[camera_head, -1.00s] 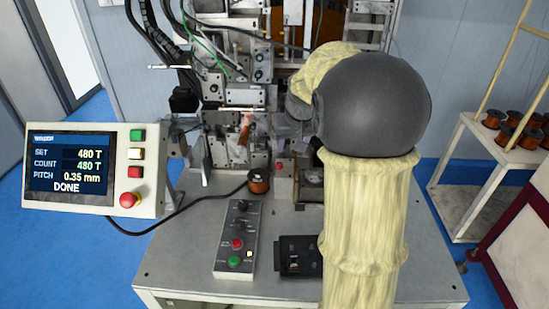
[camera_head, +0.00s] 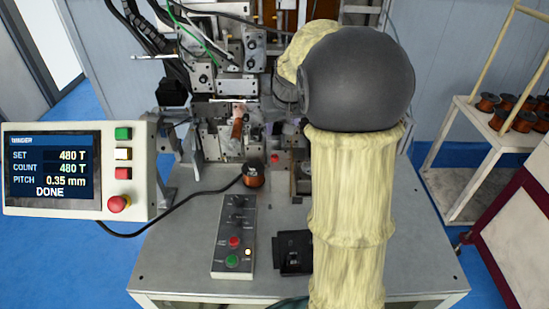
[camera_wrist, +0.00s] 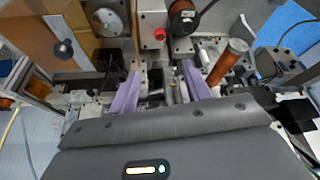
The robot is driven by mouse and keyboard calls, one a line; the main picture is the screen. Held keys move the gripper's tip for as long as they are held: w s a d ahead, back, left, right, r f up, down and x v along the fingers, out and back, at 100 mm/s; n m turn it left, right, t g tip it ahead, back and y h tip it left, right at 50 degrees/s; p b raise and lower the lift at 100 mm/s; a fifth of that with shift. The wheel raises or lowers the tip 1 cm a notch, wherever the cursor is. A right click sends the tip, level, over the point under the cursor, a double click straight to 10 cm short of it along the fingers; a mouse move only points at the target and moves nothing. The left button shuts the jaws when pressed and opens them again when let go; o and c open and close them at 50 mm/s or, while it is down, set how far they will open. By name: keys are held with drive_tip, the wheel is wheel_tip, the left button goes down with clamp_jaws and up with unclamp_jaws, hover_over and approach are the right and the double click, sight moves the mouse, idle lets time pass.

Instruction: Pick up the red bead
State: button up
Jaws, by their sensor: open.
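A small red round piece (camera_wrist: 159,34), which looks like the red bead, sits on a pale grey block in the upper middle of the wrist view. It also shows as a small red spot in the head view (camera_head: 275,158), just right of the copper spool. I cannot tell whether it is a loose bead or a fixed knob. My gripper (camera_wrist: 160,86) has two purple fingers, spread apart with nothing seen held between them. The red piece is beyond the fingers, apart from them. In the head view my arm hides most of my gripper.
The copper spool (camera_head: 253,176) stands beside the red piece. A copper-wound coil (camera_wrist: 230,58) is close to one finger. Winder plates and brackets (camera_head: 228,80) crowd the area. A button panel (camera_head: 233,235) lies on the grey table (camera_head: 180,250). A display (camera_head: 55,170) stands at left.

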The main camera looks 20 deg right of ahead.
drive_tip(key=p, duration=0.2)
approach(274, 156)
drive_tip(key=shift+x, duration=1.2)
drive_tip(key=shift+d, duration=0.1)
drive_tip(key=p+x, duration=0.1)
drive_tip(key=x, duration=0.4)
drive_tip(key=shift+w+f, duration=0.15)
drive_tip(key=shift+f, duration=0.25)
drive_tip(key=shift+c, duration=0.2)
drive_tip(key=c, duration=1)
